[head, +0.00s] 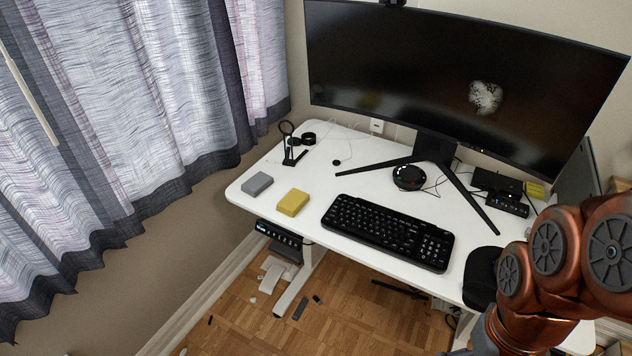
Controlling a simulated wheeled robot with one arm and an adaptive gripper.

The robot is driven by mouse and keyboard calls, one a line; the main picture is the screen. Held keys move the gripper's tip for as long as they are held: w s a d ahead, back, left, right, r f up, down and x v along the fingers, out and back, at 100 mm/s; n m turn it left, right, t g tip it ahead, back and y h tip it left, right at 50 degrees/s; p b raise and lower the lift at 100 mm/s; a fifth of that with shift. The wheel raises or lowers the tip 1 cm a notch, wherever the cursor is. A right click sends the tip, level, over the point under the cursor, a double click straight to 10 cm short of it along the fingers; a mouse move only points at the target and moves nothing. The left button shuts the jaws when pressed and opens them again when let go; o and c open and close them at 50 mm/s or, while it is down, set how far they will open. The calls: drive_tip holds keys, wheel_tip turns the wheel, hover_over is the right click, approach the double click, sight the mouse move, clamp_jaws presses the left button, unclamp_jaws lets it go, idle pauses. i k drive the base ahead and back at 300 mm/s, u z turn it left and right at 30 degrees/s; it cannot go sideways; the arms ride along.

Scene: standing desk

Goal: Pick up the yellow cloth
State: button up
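The yellow cloth (293,203) looks like a small folded block. It lies flat on the white standing desk (300,165), near the front edge on the left side. A similar grey block (257,184) lies just left of it, apart from it. The black keyboard (388,230) is to its right with a gap between. My copper-coloured arm is at the lower right, far from the cloth. My gripper is outside the picture. Nothing covers the cloth.
A wide curved monitor (440,75) stands at the back on splayed black legs. A black round device (409,177) sits beneath it. A small black stand (290,150) is at the back left. A grey curtain (130,90) hangs left. Small items lie on the wooden floor.

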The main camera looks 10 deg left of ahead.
sight(291, 203)
drive_tip(key=u, duration=0.55)
drive_tip(key=k, duration=0.65)
drive_tip(key=u, duration=1.4)
drive_tip(key=i, duration=1.85)
drive_tip(key=z, duration=0.75)
